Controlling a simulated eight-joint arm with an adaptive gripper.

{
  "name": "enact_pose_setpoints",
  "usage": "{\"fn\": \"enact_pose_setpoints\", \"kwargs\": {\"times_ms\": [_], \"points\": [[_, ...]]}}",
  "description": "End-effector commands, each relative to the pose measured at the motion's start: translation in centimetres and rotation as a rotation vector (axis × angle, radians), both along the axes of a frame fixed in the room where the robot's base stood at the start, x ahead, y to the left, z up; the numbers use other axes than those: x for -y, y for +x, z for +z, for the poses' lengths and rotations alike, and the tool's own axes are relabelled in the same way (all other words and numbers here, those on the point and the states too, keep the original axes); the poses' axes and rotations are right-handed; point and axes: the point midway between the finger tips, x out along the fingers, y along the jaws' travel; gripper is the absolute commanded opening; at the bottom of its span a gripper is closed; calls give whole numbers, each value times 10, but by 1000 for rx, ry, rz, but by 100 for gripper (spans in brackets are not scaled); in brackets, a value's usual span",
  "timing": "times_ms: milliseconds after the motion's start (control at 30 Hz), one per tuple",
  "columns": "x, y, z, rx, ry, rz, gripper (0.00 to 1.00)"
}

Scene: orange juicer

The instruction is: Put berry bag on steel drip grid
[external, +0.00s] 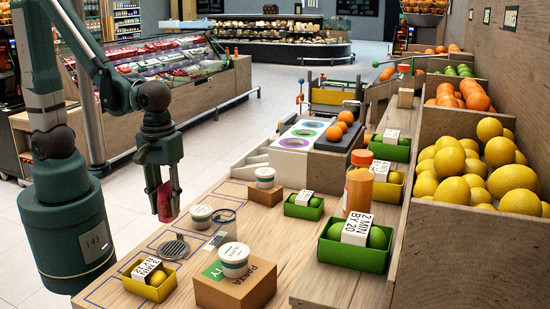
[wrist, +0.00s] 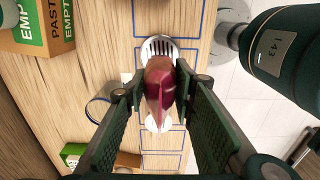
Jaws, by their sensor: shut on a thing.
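The berry bag (external: 164,201) is a dark pink-red pouch held between the fingers of my gripper (external: 166,214), in the air above the wooden counter. In the wrist view the bag (wrist: 159,88) is pinched between both fingers of my gripper (wrist: 159,92). The steel drip grid (external: 174,248) is a round slotted disc on the counter, below my gripper in the external view. In the wrist view the grid (wrist: 157,47) shows just above the bag, partly covered by its tip. Nothing lies on the part of the grid that shows.
White-lidded tubs (external: 201,214) and a ringed item (external: 223,216) stand near the grid. A yellow tray (external: 149,276) and a cardboard pasta box (external: 236,283) are at the front. Green trays (external: 303,206) and an orange bottle (external: 358,190) stand farther right. Blue outlines mark the counter's left side.

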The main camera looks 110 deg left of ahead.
Motion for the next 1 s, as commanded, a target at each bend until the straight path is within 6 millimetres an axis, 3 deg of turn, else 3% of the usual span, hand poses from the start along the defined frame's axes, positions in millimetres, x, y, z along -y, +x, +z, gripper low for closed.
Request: {"fn": "enact_pose_setpoints", "kwargs": {"times_ms": [467, 1000], "points": [[0, 1, -6, 0, 0, 0, 14], [0, 0, -55, 0, 0, 0, 14]]}}
